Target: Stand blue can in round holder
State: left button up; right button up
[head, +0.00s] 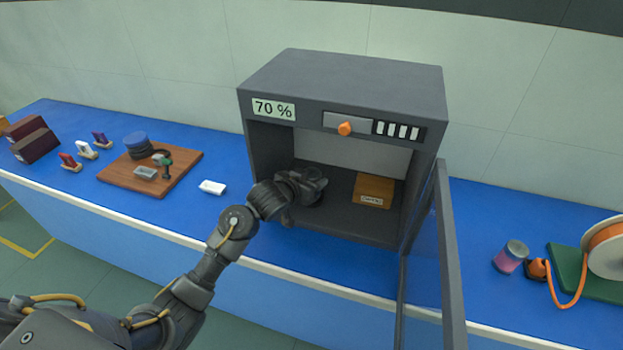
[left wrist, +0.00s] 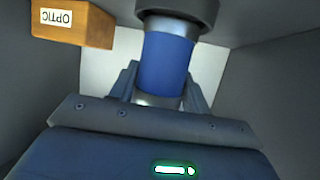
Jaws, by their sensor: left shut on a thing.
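My left gripper (head: 308,186) is inside the open grey cabinet (head: 345,85), near the left of its floor. It is shut on the blue can (left wrist: 166,62), which shows between the two fingers in the left wrist view. The can's silver end (left wrist: 158,100) is on the gripper's side. Its far end meets a dark round piece (left wrist: 178,14), which looks like the round holder. I cannot tell how deep the can sits in it. In the head view the can is hidden by my gripper. My right gripper is out of view.
An orange box labelled OPTIC (head: 374,190) stands right of my gripper, also in the left wrist view (left wrist: 75,22). The cabinet's glass door (head: 452,265) is swung open on the right. A wooden board (head: 180,178) with tools lies left on the blue bench (head: 345,278).

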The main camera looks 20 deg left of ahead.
pick_arm(q)
jog(key=shift+p, duration=0.35)
dwell(0.3)
jog(key=shift+f+b, duration=0.4)
jog(key=shift+f, duration=0.2)
dwell(0.4)
jog(key=o, duration=0.8)
jog(key=shift+s+a+r+p, duration=0.15)
jog(key=shift+s+r+p, duration=0.25)
jog(key=shift+p, duration=0.35)
jog(key=p+v, duration=0.3)
jog(key=v, duration=0.1)
jog(key=shift+s+p, duration=0.2)
jog(key=shift+p, duration=0.2)
jog(key=p+v, duration=0.4)
jog(key=v, duration=0.1)
jog(key=shift+s+a, duration=0.1)
jog(key=shift+s, duration=0.15)
